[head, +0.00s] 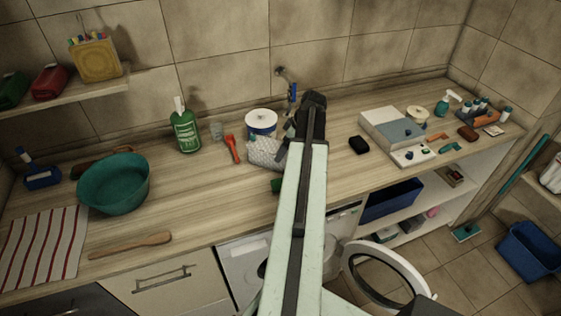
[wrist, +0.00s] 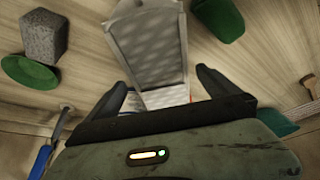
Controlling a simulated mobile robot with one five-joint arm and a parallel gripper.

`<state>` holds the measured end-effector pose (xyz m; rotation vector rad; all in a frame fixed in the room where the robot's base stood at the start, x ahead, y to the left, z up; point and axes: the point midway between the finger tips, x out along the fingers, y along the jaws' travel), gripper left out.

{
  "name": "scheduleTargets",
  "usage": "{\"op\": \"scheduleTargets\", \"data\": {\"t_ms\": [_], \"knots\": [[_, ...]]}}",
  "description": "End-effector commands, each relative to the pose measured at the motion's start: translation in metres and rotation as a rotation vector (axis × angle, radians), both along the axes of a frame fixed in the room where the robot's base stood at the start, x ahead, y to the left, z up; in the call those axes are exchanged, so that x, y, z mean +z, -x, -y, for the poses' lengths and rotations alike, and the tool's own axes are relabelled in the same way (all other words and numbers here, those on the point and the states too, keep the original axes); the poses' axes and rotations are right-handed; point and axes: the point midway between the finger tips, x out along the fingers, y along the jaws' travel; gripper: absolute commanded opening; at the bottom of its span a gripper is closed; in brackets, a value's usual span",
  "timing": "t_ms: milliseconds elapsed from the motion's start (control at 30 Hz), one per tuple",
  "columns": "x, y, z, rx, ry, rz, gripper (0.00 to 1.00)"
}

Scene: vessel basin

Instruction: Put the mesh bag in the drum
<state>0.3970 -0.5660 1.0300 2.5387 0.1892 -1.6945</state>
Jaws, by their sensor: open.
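The mesh bag (head: 265,153) looks like a pale grey, patterned bundle on the wooden counter, in front of a white tub with a blue rim. My gripper (head: 288,134) is just right of it at the end of my arm, which hides part of that area. In the wrist view a grey mesh-patterned piece (wrist: 146,45), likely the bag, lies ahead of the two spread fingers. There my gripper (wrist: 162,80) is open; I cannot tell whether it touches the bag. The washing machine (head: 240,262) is under the counter, its round door (head: 387,277) swung open; my arm mostly hides the drum.
The white tub (head: 261,122), a red-handled tool (head: 232,148) and a green bottle (head: 185,130) stand near the bag. A teal basin (head: 114,183) is at left, a black item (head: 359,145) at right.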

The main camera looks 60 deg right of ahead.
Motion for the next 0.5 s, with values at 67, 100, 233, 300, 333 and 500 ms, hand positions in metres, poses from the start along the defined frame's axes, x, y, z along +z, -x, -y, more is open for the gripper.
{"op": "scheduleTargets", "data": {"t_ms": [67,100,233,300,333,500], "knots": [[-0.013,-0.004,0.000,0.000,0.000,0.000,1.00],[-0.012,-0.004,-0.001,0.000,0.000,0.000,1.00],[-0.017,-0.006,-0.001,0.000,0.000,-0.001,1.00],[-0.027,-0.009,-0.001,0.000,0.000,-0.001,1.00],[-0.033,-0.011,-0.001,0.000,-0.001,-0.001,1.00],[-0.060,-0.023,-0.003,0.001,0.000,-0.001,1.00]]}}
